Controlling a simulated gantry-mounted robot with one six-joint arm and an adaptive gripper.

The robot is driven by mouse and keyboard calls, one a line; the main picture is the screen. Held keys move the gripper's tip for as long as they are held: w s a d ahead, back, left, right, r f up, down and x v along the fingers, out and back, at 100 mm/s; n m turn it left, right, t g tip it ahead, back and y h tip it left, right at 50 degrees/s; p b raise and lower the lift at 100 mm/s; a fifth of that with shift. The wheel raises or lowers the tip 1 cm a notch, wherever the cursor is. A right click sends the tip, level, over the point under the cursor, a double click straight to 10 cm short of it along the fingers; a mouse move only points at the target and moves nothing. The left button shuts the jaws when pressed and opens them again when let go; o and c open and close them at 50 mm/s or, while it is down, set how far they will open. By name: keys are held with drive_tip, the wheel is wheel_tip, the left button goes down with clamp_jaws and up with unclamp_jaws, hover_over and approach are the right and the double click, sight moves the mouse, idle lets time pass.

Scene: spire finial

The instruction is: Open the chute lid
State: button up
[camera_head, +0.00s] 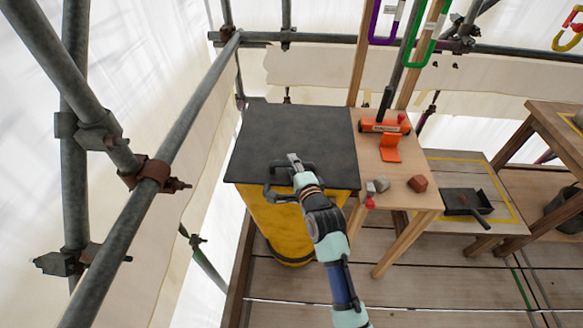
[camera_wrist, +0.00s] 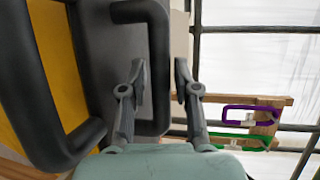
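The dark grey chute lid (camera_head: 285,125) lies flat over the yellow chute (camera_head: 285,225), apparently closed. A black handle (camera_head: 278,192) is at its front edge, partly hidden by my gripper (camera_head: 296,162). In the wrist view, a black bar handle (camera_wrist: 160,65) runs between the two fingers of my gripper (camera_wrist: 160,85). The fingers are apart, with a narrow gap visible on each side of the bar. I cannot tell whether either finger touches it. A second thick black bar (camera_wrist: 38,90) shows at the left, before the yellow chute.
A wooden table (camera_head: 375,165) right of the lid holds an orange tool (camera_head: 385,127), a red block (camera_head: 417,184) and grey lumps (camera_head: 379,184). A black pan (camera_head: 466,203) lies farther right. Scaffold poles (camera_head: 150,190) stand at left.

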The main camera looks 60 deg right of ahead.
drive_tip(key=shift+w+d, duration=0.2)
drive_tip(key=shift+w, duration=0.05)
clamp_jaws()
